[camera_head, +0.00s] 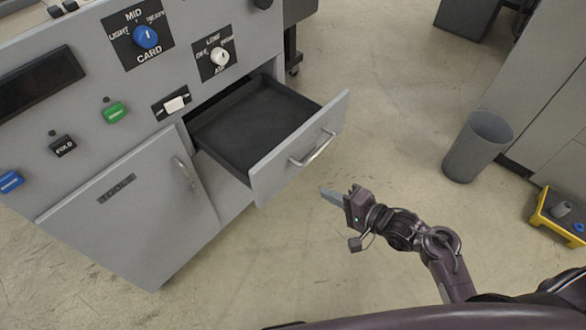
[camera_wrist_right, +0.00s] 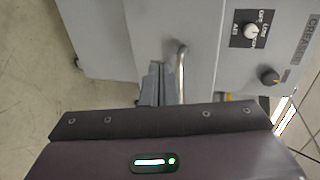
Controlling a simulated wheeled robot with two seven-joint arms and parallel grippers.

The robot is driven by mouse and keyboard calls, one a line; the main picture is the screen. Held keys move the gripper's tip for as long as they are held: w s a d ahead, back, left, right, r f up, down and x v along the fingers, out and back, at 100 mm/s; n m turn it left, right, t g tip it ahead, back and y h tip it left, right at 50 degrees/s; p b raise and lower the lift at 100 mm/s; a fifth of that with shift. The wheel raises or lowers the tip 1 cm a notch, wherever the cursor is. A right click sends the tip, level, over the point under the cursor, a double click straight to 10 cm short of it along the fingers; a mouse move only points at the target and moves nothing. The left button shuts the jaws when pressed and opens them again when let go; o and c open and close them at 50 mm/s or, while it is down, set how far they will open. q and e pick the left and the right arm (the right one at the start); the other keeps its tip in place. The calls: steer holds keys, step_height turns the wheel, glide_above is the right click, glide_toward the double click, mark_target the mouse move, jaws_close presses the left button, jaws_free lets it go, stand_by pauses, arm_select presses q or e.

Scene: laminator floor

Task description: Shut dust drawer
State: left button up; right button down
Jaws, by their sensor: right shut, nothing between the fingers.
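The dust drawer (camera_head: 298,148) is pulled out of the grey machine in the head view. Its dark tray (camera_head: 250,125) looks empty, and a metal bar handle (camera_head: 313,149) is on its grey front. My right gripper (camera_head: 325,192) is shut and empty, just in front of the drawer front, lower right of the handle, with a visible gap in the head view. In the right wrist view, the fingers (camera_wrist_right: 151,85) show beside the handle (camera_wrist_right: 180,72); whether they touch cannot be told there. My left gripper is not in view.
The machine panel holds a blue knob (camera_head: 145,37), a white knob (camera_head: 219,56) and a green button (camera_head: 115,111). A closed cabinet door (camera_head: 135,210) is left of the drawer. A grey bin (camera_head: 477,147) and a yellow tray (camera_head: 545,217) stand right. Floor between is clear.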

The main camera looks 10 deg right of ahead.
glide_toward(285, 170)
steer(key=f, duration=0.1)
steer(key=x, duration=0.6)
steer(key=shift+r, duration=0.4)
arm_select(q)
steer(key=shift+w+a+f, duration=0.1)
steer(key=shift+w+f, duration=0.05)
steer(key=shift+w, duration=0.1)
arm_select(e)
steer(key=shift+w+a, duration=0.15)
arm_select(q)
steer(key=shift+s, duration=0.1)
